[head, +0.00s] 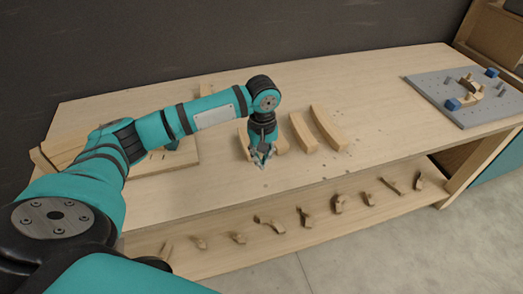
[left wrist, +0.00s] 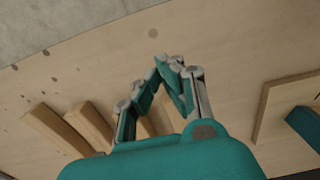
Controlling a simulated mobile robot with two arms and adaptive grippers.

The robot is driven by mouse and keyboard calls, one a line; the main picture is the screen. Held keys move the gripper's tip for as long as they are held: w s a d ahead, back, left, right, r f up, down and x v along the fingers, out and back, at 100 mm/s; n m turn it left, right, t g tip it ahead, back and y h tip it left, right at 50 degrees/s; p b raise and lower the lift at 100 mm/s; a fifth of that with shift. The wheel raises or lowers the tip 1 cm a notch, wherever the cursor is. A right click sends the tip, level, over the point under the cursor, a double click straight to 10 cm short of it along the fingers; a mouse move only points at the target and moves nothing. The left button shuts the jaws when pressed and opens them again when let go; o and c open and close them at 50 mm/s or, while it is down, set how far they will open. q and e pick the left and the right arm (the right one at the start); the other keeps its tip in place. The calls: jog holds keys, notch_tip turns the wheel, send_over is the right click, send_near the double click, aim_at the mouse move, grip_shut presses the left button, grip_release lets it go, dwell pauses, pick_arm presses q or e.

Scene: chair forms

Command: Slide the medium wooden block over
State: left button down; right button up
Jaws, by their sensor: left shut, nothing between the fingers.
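Two more, a shorter block (head: 302,132) and a longer block (head: 327,128), lie clear to the right. I cannot tell which is the medium one. In the left wrist view the fingertips (left wrist: 170,64) meet, with blocks behind and left of the fingers. My right gripper is out of view.
The workbench (head: 385,110) is clear between the blocks and a grey fixture plate (head: 435,88) with blue clamps at the right. A wooden board (head: 185,158) lies to the left, behind my arm. A lower shelf (head: 290,240) holds several small curved pieces.

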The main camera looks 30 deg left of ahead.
aim_at(262, 177)
pick_arm(q)
notch_tip(262, 177, down, 6)
jog(key=shift+s+r+p, duration=0.1)
jog(key=shift+r+p, duration=0.05)
jog(key=shift+p, duration=0.2)
jog(key=shift+w+a+p, duration=0.45)
jog(key=shift+w+a, duration=0.95)
jog(key=shift+a, duration=0.15)
